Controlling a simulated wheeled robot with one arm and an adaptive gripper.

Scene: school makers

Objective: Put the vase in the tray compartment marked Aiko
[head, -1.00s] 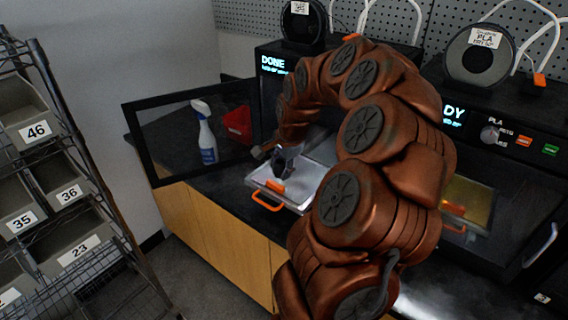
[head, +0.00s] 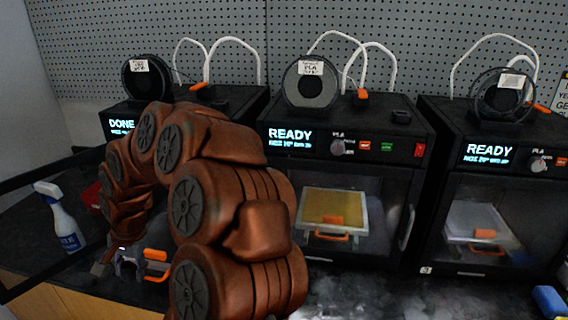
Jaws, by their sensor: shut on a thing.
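My gripper (head: 126,266) is low at the left of the head view, beyond my curved brown arm. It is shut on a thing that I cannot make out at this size. Just right of it show the orange tab and handle (head: 155,256) of a print plate, partly covered by my arm. The vase cannot be made out; the gripper or arm may hide it. The tray with the compartment marked Aiko is not in view.
The printer marked DONE (head: 122,126) stands behind my arm, its door frame (head: 40,175) swung open at the left. Two closed printers marked READY (head: 290,136) stand to the right. A spray bottle (head: 62,220) stands left of my gripper. A blue object (head: 549,300) lies at the right edge.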

